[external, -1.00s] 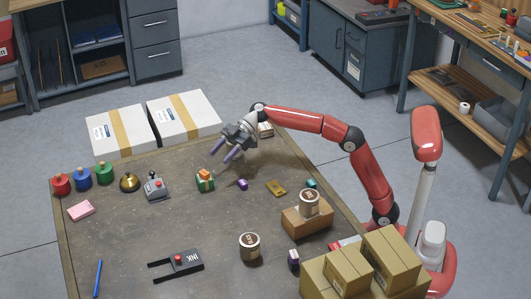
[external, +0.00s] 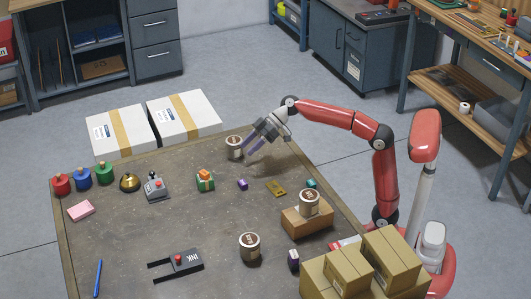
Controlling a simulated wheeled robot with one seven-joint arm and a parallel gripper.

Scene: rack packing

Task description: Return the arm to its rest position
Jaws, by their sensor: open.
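My red arm (external: 382,165) reaches from its base at the right over the far side of the brown table (external: 130,235). A small purple block (external: 242,184) lies on the table in front of the gripper.
A can (external: 309,203) stands on a cardboard box (external: 305,222), near stacked cartons (external: 340,270) beside my base. Another can (external: 249,246) stands nearer. A green-and-orange block stack (external: 205,181) and several coloured weights (external: 82,177) stand left. White boxes (external: 183,117) lie behind the table.

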